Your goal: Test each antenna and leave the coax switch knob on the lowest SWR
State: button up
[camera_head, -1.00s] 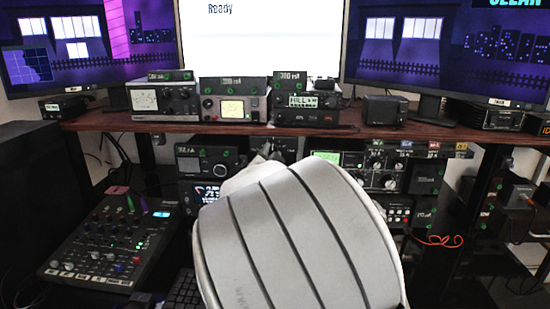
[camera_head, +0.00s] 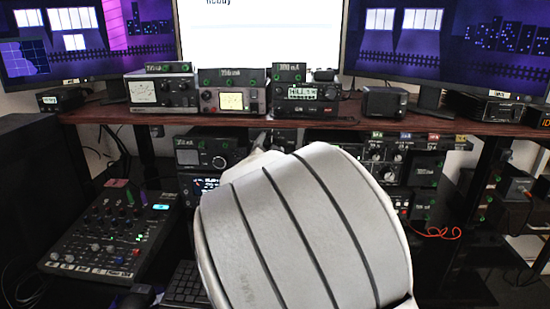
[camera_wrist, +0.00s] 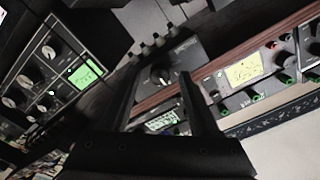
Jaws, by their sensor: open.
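In the wrist view a dark box with a round black knob (camera_wrist: 160,75), which looks like the coax switch, lies between and just beyond the fingertips. My gripper (camera_wrist: 156,80) is open, one finger on each side of the knob; I cannot tell whether they touch it. The knob's pointer position is too small to read. A yellow-lit meter (camera_wrist: 243,71) shows to the right of the fingers. In the head view two meter units, one pale-faced (camera_head: 143,91) and one yellow-lit (camera_head: 232,101), stand on the shelf. There my arm hides the fingers and the knob.
A wooden shelf (camera_head: 400,119) runs across above the gripper, with radios on it and more below. A mixer (camera_head: 105,235) sits at left. A red cable (camera_head: 437,232) hangs at right.

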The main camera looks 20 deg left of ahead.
jog(key=p+v, duration=0.2)
jog(key=v, duration=1.5)
grip_shut()
jog(key=shift+d, duration=0.1)
dwell(1.0)
